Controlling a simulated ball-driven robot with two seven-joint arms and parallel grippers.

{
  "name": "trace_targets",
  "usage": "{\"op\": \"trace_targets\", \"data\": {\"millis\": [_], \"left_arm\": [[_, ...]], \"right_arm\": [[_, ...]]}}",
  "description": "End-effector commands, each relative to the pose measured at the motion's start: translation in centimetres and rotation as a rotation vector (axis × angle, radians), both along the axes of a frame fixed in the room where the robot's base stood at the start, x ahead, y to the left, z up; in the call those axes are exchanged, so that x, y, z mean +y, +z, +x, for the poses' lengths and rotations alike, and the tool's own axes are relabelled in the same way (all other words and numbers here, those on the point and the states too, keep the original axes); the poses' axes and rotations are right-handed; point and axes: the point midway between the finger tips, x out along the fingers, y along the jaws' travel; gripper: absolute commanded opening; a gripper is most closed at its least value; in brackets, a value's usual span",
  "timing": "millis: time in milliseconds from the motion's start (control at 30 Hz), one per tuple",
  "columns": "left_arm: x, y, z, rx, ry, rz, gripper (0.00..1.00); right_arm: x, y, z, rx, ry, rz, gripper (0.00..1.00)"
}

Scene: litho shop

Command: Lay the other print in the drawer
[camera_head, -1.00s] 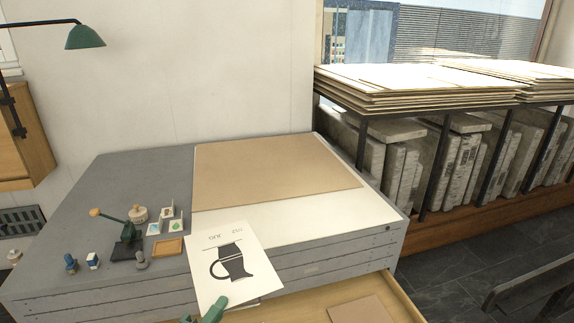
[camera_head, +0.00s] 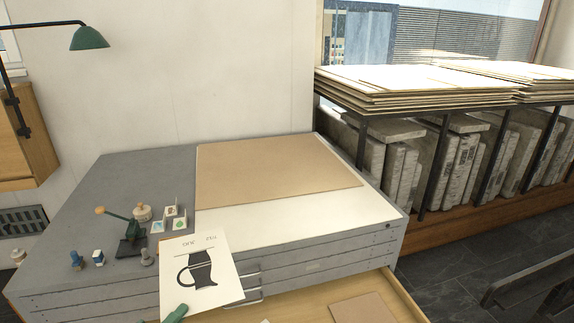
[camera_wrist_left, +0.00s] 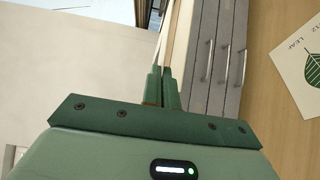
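The print (camera_head: 212,268) is a white sheet with a black jug drawing and small lettering along its top. My left gripper (camera_head: 176,314) is at its lower left edge in the head view, mostly cut off by the frame. In the left wrist view the left gripper's fingers (camera_wrist_left: 162,88) are closed together on the thin sheet. The print is held up in front of the cabinet's front left part. The open drawer (camera_head: 318,297) is below and to the right. Another print (camera_wrist_left: 305,70), with a green leaf, lies on a wooden surface, apparently the drawer's bottom. My right gripper is not in view.
The grey cabinet (camera_head: 125,180) carries a brown board (camera_head: 270,172), a white sheet (camera_head: 300,217), a small green press (camera_head: 131,235), stamps and small picture tiles (camera_head: 170,222). A brown sheet (camera_head: 363,308) lies in the drawer. Drawer handles (camera_head: 247,285) stick out from the cabinet front.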

Motion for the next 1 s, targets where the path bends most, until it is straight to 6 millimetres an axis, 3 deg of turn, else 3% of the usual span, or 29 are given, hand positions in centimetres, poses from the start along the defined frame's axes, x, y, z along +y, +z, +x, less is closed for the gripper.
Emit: {"op": "trace_targets", "data": {"millis": [300,567,1000], "left_arm": [[7.2,0.6,0.2,-0.003,-0.044,0.006,0.00],[10.5,1.6,0.3,-0.003,-0.070,0.003,0.00],[5.3,4.0,-3.2,0.003,-0.085,-0.007,0.00]], "right_arm": [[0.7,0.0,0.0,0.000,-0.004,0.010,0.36],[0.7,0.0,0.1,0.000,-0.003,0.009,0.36],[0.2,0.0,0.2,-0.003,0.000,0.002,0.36]]}}
